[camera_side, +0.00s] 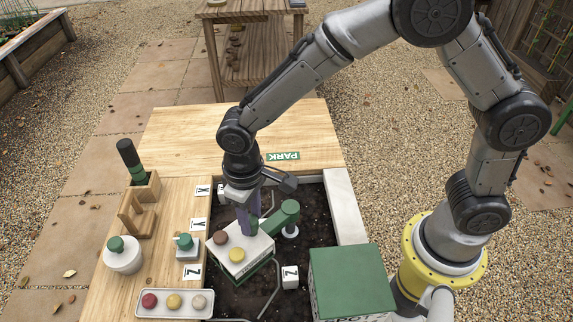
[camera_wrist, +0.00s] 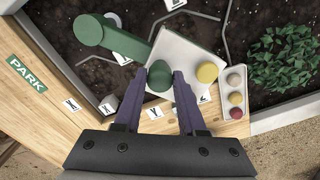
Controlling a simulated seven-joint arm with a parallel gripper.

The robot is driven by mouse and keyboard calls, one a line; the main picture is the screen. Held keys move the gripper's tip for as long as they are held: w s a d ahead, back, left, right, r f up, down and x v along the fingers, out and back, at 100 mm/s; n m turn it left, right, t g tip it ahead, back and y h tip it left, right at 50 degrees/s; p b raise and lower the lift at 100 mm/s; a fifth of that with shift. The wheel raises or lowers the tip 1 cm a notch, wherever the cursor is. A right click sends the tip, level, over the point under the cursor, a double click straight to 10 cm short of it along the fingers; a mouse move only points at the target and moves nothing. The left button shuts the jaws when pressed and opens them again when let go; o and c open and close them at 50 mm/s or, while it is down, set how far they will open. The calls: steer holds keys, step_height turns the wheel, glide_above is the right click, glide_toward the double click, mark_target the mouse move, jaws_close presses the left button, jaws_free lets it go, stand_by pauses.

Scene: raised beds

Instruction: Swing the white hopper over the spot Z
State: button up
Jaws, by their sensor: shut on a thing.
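The white hopper (camera_side: 258,246) is a white box with a brown disc and a yellow disc on top, over the dark soil of the bed. A green arm (camera_side: 281,218) runs from it to a post at its right. My gripper (camera_side: 247,228) reaches down onto the hopper's top. In the wrist view its purple fingers (camera_wrist: 160,88) stand on both sides of the hopper's green knob (camera_wrist: 160,75), shut on it. The hopper's white top also shows there (camera_wrist: 190,50). The spot Z has a white tag (camera_side: 290,277) in the soil, right of the hopper; the ledge also has a Z label (camera_side: 192,272).
A green box (camera_side: 350,280) stands at the bed's right front. X (camera_side: 203,190) and Y (camera_side: 198,224) labels line the ledge. A tray of discs (camera_side: 174,316), a white pot (camera_side: 123,261) and a small green-knobbed block (camera_side: 187,247) stand left. Bent grey rods lie in the soil.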

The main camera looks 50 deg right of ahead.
steer(key=shift+s, duration=0.55)
steer(key=shift+s, duration=0.5)
steer(key=o, duration=0.7)
steer(key=shift+r, duration=3.55)
